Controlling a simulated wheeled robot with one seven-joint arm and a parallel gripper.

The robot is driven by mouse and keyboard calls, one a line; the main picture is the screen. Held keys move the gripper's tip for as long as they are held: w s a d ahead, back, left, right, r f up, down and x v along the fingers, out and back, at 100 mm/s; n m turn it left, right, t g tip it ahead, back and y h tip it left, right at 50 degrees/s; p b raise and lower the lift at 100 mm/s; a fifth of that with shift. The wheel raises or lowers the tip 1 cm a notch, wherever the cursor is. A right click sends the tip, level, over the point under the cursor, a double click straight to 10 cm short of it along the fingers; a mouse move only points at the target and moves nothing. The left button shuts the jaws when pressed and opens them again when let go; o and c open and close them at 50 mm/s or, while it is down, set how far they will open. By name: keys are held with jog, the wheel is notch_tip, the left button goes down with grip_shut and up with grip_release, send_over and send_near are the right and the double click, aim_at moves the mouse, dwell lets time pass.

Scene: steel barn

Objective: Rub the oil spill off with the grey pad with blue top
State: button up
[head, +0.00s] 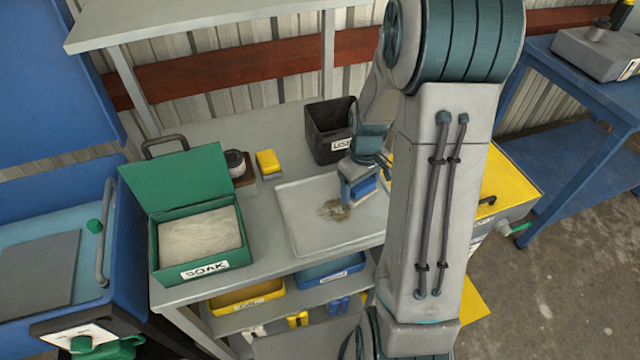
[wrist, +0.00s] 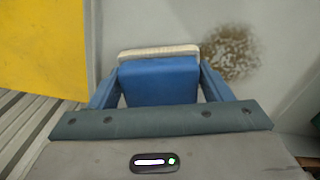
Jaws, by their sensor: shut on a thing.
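The oil spill (head: 334,209) is a brownish, patchy stain on a pale shallow tray (head: 295,228) on the grey bench. It also shows in the wrist view (wrist: 231,52), to the right of my gripper. My gripper (head: 357,187) is shut on the grey pad with blue top (wrist: 158,80), which lies between its two blue fingers. The pad's pale lower edge shows past the blue top in the wrist view. The pad is beside the stain, over the tray's right part. I cannot tell whether it touches the surface.
A dark bin (head: 328,138) stands behind the tray. A green box labelled SOAK (head: 203,273), with its lid up, stands at the left. A yellow sponge-like block (head: 268,163) sits behind the tray. Yellow (head: 245,297) and blue (head: 322,272) bins are on the shelf below.

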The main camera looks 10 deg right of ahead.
notch_tip(320, 180, up, 3)
jog(key=shift+a+r+p, duration=0.1)
jog(key=shift+a+p, duration=0.05)
jog(key=shift+p, duration=0.35)
jog(key=shift+r+p, duration=1.65)
jog(key=shift+r, duration=0.7)
